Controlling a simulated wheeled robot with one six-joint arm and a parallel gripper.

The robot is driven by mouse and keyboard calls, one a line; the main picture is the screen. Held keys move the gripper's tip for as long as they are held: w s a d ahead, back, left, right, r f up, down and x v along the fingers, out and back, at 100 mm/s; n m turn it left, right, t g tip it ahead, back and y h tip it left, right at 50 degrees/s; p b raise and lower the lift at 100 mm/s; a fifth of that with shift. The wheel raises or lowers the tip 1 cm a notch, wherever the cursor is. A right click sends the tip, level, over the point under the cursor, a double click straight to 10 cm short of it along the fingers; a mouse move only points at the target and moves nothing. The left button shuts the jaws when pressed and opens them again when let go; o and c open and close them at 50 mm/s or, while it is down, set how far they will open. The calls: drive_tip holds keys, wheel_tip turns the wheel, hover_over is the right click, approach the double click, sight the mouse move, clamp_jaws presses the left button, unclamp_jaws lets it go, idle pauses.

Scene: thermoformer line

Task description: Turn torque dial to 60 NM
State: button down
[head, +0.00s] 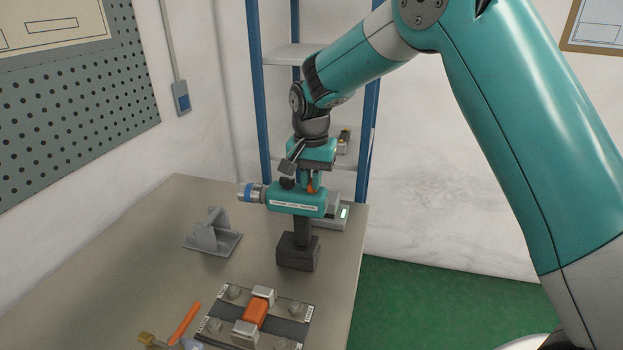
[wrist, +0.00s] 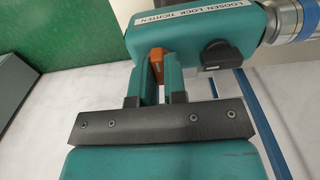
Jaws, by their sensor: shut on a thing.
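A teal power tool (head: 290,203) with a dark handle and base stands upright on the table. Its side label (wrist: 184,42) reads LOOSEN LOCK TIGHTEN in the wrist view. A blue ring (head: 248,192) sits on its silver nose at the left. A black knob (wrist: 221,54) sits on top of the body; it also shows in the head view (head: 286,182). I see no readable torque numbers. My gripper (head: 311,184) points down over the tool, its fingers (wrist: 158,68) shut on an orange lever (wrist: 156,54) on the tool's top. The fingers partly hide the lever.
A grey angled stand (head: 212,235) is left of the tool. A fixture plate (head: 220,327) with an orange block (head: 255,313) and several bolts lies in front. An orange stick (head: 184,324) lies beside it. A device with a lit display (head: 343,212) stands behind.

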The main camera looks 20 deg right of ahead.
sight(311, 183)
idle(0.4)
drive_tip(key=c, duration=1.2)
unclamp_jaws()
drive_tip(key=shift+o, duration=0.2)
wheel_tip(311, 183, up, 18)
drive_tip(key=b, duration=0.3)
drive_tip(key=shift+f, duration=0.25)
drive_tip(key=shift+s+a, duration=0.1)
drive_tip(key=shift+s, duration=0.05)
drive_tip(key=s+a+f+n+y, duration=0.1)
drive_tip(key=s+f+n, duration=0.2)
drive_tip(key=s, duration=0.8)
drive_tip(key=s+a+f+n+y, duration=0.2)
drive_tip(key=s+f+n, duration=0.2)
drive_tip(key=s, duration=0.7)
drive_tip(key=s+a+f+n+y+b, duration=0.1)
drive_tip(key=s+f+n, duration=0.2)
drive_tip(key=s+n, duration=0.3)
drive_tip(key=s, duration=0.5)
drive_tip(key=shift+a+f+n, duration=0.2)
drive_tip(key=shift+f+n, duration=0.1)
drive_tip(key=shift+n, duration=0.1)
